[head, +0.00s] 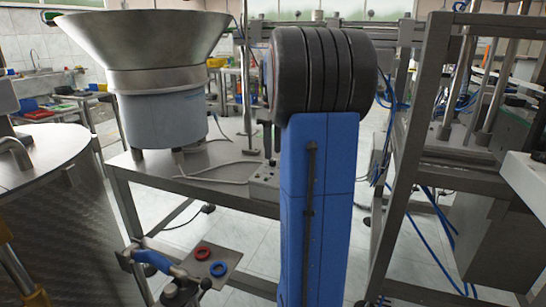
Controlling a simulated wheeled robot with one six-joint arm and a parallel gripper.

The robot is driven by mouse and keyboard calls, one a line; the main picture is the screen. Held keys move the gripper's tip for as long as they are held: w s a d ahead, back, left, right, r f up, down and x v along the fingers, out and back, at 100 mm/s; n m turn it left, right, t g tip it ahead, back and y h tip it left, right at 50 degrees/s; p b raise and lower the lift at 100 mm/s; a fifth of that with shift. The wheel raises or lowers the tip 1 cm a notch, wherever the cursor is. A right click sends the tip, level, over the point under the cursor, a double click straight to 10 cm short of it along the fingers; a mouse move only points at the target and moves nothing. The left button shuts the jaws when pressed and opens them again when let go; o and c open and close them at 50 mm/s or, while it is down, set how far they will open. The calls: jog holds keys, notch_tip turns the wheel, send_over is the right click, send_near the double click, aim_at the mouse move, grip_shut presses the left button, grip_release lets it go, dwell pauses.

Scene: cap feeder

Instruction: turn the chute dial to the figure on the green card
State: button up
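I cannot make out the chute dial or the green card in the head view. A feeder with a wide metal bowl (150,38) on a grey-blue drum (163,118) stands on a metal table (190,182) at left of centre. A small grey box (264,184) with little knobs or fittings sits at the table's edge; no figures on it are readable. My gripper is not in view. A large blue and black upright part close to the camera hides the middle of the scene.
A small plate (228,257) low in front carries a red ring (202,253) and a blue ring (218,269). A blue-handled fitting (152,261) is beside it. A large metal drum (50,220) stands at left, a metal frame (405,190) with blue hoses at right. Tiled floor shows between.

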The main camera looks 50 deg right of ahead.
jog(key=shift+f, duration=1.65)
grip_shut()
